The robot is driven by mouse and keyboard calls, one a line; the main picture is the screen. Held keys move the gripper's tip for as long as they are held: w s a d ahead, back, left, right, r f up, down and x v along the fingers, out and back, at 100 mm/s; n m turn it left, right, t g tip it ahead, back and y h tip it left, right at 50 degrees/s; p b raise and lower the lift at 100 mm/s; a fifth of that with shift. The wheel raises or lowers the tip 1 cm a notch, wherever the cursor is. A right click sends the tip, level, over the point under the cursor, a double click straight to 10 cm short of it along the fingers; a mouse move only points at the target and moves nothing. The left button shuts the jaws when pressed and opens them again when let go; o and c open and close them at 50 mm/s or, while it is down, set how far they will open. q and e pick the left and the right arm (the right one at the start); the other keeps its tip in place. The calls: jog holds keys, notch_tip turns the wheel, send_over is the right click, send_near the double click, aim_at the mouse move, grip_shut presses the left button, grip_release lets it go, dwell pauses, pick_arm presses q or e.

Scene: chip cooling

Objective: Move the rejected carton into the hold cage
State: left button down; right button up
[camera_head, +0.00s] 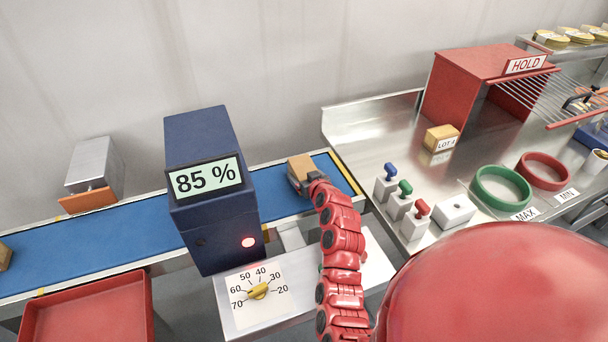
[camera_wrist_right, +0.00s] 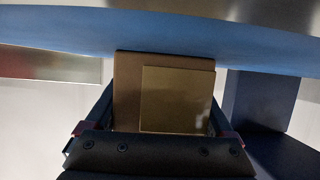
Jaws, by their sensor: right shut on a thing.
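A brown carton (camera_head: 301,164) is at the right end of the blue conveyor belt (camera_head: 100,235). My right gripper (camera_head: 306,183) is shut on it. In the right wrist view, the carton (camera_wrist_right: 175,98) sits between the two dark fingers (camera_wrist_right: 165,125), with a paler square panel facing the camera. I cannot tell whether the carton still touches the belt. The red hold cage (camera_head: 465,85) stands at the back right, with a HOLD sign (camera_head: 525,64) and a barred panel (camera_head: 535,95) reaching out to the right. Its inside is mostly hidden. My left gripper is out of view.
A blue machine (camera_head: 205,190) reading 85 % with a red light straddles the belt. The steel table holds a LOT box (camera_head: 440,138), coloured switches (camera_head: 400,200), a green ring (camera_head: 500,187) and a red ring (camera_head: 544,171). A red tray (camera_head: 90,315) is lower left.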

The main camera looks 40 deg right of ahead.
aim_at(304, 166)
jog(key=shift+r, duration=0.15)
jog(key=shift+r+b, duration=0.35)
notch_tip(304, 166, up, 3)
jog(key=shift+f+b, duration=0.2)
jog(key=shift+b, duration=0.65)
jog(key=s+a, duration=0.1)
jog(key=s, duration=0.1)
jog(key=s+a+b, duration=0.1)
jog(key=s+a, duration=0.1)
jog(key=s, duration=0.1)
jog(key=s+a+b, duration=0.1)
jog(key=s+a, duration=0.1)
jog(key=s, duration=0.1)
jog(key=shift+s+a+r, duration=0.1)
jog(key=shift+s+r, duration=0.15)
jog(key=s+a+r+p, duration=0.1)
jog(key=s+a+p, duration=0.2)
jog(key=s+p, duration=0.1)
jog(key=shift+s+p, duration=0.4)
jog(key=shift+s, duration=0.2)
jog(key=shift+a+f, duration=0.1)
